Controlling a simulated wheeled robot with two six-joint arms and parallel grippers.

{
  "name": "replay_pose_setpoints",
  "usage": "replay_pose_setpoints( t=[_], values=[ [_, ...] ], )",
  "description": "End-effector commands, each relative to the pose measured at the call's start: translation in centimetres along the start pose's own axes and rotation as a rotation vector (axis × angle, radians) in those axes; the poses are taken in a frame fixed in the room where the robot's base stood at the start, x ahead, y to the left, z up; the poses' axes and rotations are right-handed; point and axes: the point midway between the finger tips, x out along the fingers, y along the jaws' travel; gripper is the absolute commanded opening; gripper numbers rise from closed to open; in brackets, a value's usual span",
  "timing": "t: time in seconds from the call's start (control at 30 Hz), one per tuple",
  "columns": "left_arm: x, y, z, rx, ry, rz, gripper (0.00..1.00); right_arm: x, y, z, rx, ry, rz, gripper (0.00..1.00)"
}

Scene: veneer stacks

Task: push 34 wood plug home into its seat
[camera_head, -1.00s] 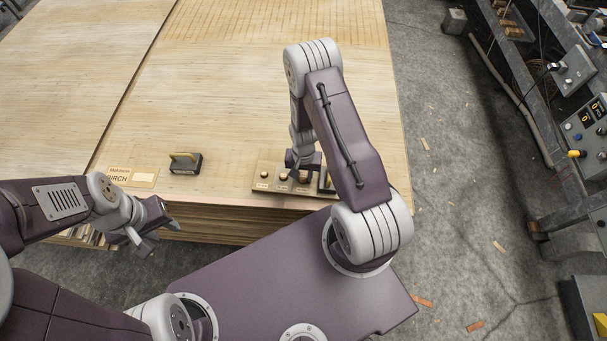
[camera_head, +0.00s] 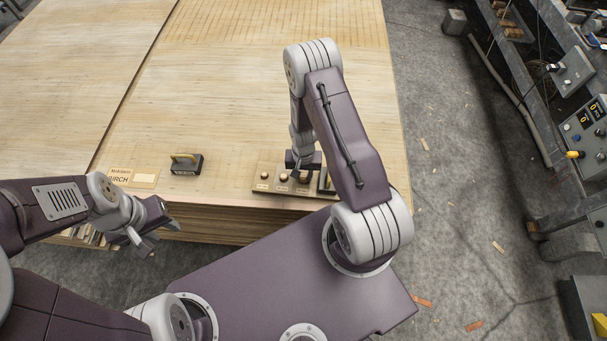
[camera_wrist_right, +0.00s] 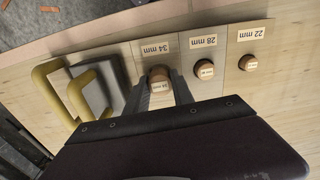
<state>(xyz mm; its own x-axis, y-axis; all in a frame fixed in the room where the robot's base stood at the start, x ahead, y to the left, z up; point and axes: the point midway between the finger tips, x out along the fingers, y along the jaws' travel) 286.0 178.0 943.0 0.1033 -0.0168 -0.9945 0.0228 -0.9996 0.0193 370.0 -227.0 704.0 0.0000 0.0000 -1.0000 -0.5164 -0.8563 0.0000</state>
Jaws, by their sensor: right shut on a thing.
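In the head view my right gripper (camera_head: 303,172) is over the right part of the board. My left gripper (camera_head: 152,238) is open and empty, off the stack's front edge.
The 28 mm plug (camera_wrist_right: 204,70) and 22 mm plug (camera_wrist_right: 249,63) stand in a row beside it. A dark block with a yellow handle (camera_wrist_right: 84,92) is close on the other side.

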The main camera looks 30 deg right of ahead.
Motion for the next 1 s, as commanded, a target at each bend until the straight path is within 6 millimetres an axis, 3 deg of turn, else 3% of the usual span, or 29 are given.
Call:
replay_pose_setpoints(
  t=[0.63,1.0],
  values=[
    [0.8,0.0,0.1,0.000,0.000,0.000,0.37,1.0,0.0,0.0,0.001,0.000,0.000,0.00],
    [-0.2,0.0,0.0,0.000,0.000,0.000,0.37,-0.1,0.0,0.0,0.001,0.000,0.000,0.00]
  ],
)
